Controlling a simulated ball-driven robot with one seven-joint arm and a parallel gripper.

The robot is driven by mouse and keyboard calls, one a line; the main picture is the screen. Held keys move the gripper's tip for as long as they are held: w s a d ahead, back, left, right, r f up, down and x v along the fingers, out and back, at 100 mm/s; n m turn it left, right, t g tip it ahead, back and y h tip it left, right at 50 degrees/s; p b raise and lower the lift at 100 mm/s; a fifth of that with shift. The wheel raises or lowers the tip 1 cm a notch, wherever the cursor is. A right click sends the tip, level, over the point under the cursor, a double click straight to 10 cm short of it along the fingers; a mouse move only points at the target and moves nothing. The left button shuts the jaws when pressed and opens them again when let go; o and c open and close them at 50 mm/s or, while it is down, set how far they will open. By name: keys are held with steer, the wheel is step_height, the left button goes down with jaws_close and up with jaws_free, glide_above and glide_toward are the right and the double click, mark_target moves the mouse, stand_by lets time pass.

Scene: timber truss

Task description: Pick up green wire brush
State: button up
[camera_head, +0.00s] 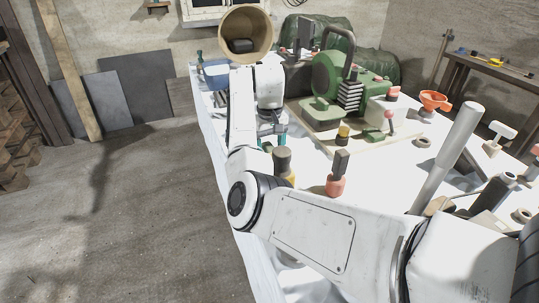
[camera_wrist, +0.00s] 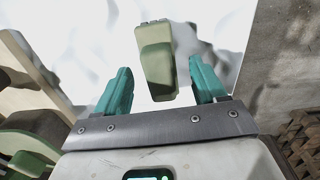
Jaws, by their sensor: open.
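The green wire brush (camera_wrist: 155,62) shows in the wrist view as a pale green block with a darker, ridged far end. It lies over the white tabletop, between the lines of my two teal fingers. My gripper (camera_wrist: 160,72) is open, with a gap on both sides of the brush. I cannot tell how far below the fingertips it is. In the head view my gripper (camera_head: 279,134) is small, over the table's left part beside the green machine. The brush cannot be made out clearly there.
A green machine (camera_head: 338,80) on a wooden board stands right of my gripper. A dark-and-yellow handled tool (camera_head: 283,163) and a red-based tool (camera_head: 336,180) stand nearer. The table's left edge is close; open floor lies beyond.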

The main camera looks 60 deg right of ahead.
steer(key=shift+f, duration=0.3)
steer(key=shift+c, duration=0.3)
steer(key=c, duration=1.1)
steer(key=shift+r, duration=0.1)
steer(key=shift+c, duration=0.3)
steer(key=shift+r, duration=0.4)
step_height(320, 180, up, 2)
steer(key=shift+r+b, duration=0.1)
steer(key=shift+b, duration=0.25)
steer(key=s+d+r+p, duration=0.2)
steer(key=s+r+p, duration=0.2)
steer(key=s+r, duration=0.6)
steer(key=s, duration=0.4)
